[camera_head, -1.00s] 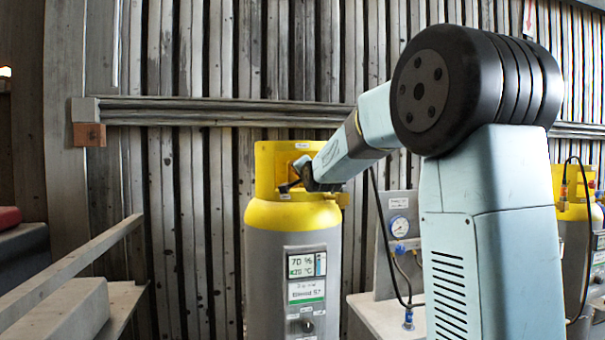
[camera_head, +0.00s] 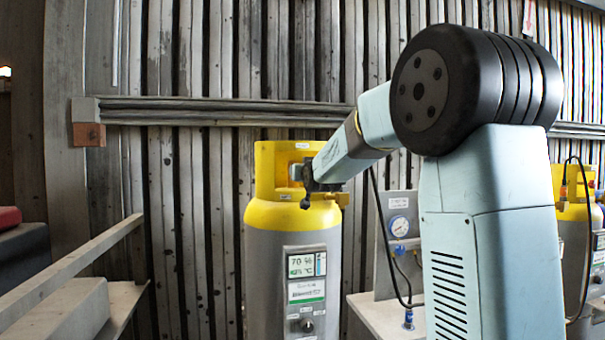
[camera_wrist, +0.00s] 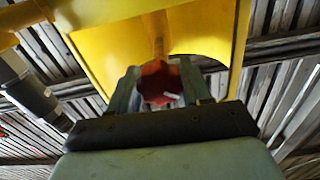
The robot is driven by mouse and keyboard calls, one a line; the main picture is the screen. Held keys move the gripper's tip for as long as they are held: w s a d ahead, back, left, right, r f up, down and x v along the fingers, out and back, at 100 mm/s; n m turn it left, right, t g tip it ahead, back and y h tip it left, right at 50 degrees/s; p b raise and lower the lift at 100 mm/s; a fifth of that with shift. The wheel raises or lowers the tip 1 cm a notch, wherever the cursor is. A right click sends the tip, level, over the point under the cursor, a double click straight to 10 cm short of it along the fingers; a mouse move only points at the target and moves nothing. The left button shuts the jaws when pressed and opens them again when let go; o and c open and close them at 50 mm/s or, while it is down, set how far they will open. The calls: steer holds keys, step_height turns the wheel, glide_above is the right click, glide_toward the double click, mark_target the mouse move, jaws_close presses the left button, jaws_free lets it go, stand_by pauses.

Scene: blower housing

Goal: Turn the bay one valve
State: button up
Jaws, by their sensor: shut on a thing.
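A grey cylinder with a yellow top and collar (camera_head: 292,216) stands upright, left of my arm in the head view. Its front panel (camera_head: 306,277) has a small display reading 70 % and a temperature. In the wrist view a red valve knob (camera_wrist: 158,82) with a white mark sits inside the yellow collar (camera_wrist: 112,48). My gripper (camera_wrist: 160,88) is shut on the red knob, one finger on each side of it. In the head view my gripper (camera_head: 306,190) is at the collar opening, and the knob is mostly hidden there.
A pressure gauge (camera_head: 399,226) on a board with a hose stands right of the cylinder. Another yellow-topped cylinder (camera_head: 572,215) is at the far right, partly behind my arm. A wooden rail (camera_head: 75,270) runs at the left. A slatted wall (camera_head: 200,190) is behind.

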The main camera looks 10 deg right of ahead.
steer(key=n, duration=0.5)
steer(key=shift+f+n, duration=0.25)
steer(key=shift+n, duration=0.05)
steer(key=n, duration=0.4)
steer(key=shift+n, duration=0.4)
steer(key=shift+a+f, duration=0.1)
steer(key=o, duration=1.1)
steer(key=shift+c, duration=0.2)
steer(key=shift+r, duration=0.2)
steer(key=shift+s, duration=0.3)
steer(key=s, duration=1.3)
